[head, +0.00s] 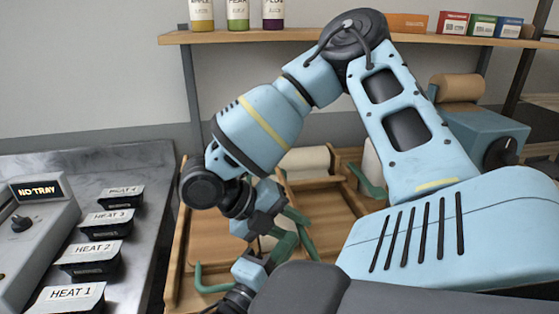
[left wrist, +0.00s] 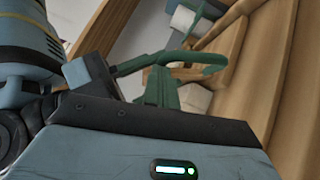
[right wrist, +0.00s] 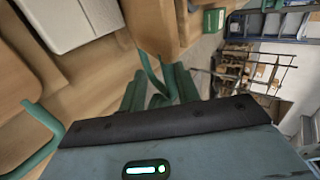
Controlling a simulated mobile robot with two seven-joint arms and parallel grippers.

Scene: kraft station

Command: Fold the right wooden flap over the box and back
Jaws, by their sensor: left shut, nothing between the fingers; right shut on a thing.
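A wooden folding station (head: 178,255) with flaps and green hooked handles stands in the middle of the head view. One handle (head: 210,282) is at its left and another (head: 366,182) at its right. My right gripper (head: 298,222) reaches over the station. In the right wrist view it (right wrist: 158,92) is shut on a green handle (right wrist: 148,68) beside a wooden panel (right wrist: 155,22). My right arm and grippers hide much of the station; I cannot make out the box.
A steel counter (head: 140,165) with black labelled trays (head: 92,258) and a heater unit (head: 35,235) stands left. A wall shelf (head: 240,36) holds bottles and small boxes. A blue machine (head: 485,135) with a brown roll (head: 458,87) stands behind right.

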